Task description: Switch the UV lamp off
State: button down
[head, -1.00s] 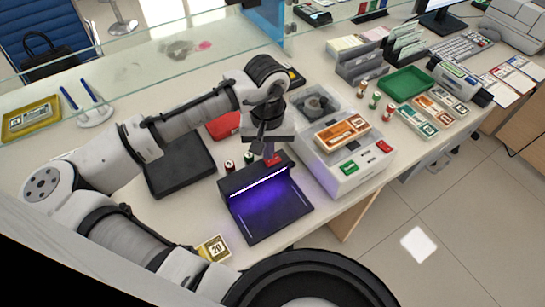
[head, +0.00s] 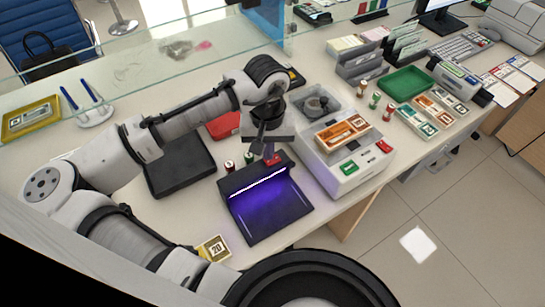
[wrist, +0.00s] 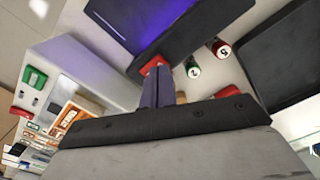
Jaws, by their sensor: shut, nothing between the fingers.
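The UV lamp (head: 290,212) is a black unit on the counter, with a lit white tube under its hood and a violet glow on its base. A red switch (head: 273,160) sits on top of the hood at its right end; it also shows in the wrist view (wrist: 153,65). My gripper (head: 268,150) is shut and empty, pointing down over the switch. In the wrist view its fingertips (wrist: 157,72) are right at the red switch and partly cover it. I cannot tell whether they touch it.
A white machine (head: 345,175) with green and red buttons and banknotes on top stands close right of the lamp. A black tray (head: 180,165) lies to the left. Small coin rolls (head: 230,166) stand behind the lamp. A glass screen (head: 150,60) runs along the back.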

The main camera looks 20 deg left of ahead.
jog(key=shift+f+b, duration=0.6)
jog(key=shift+f, duration=0.4)
jog(key=shift+r, duration=0.15)
jog(key=shift+r+p, duration=2.95)
jog(key=shift+r, duration=0.5)
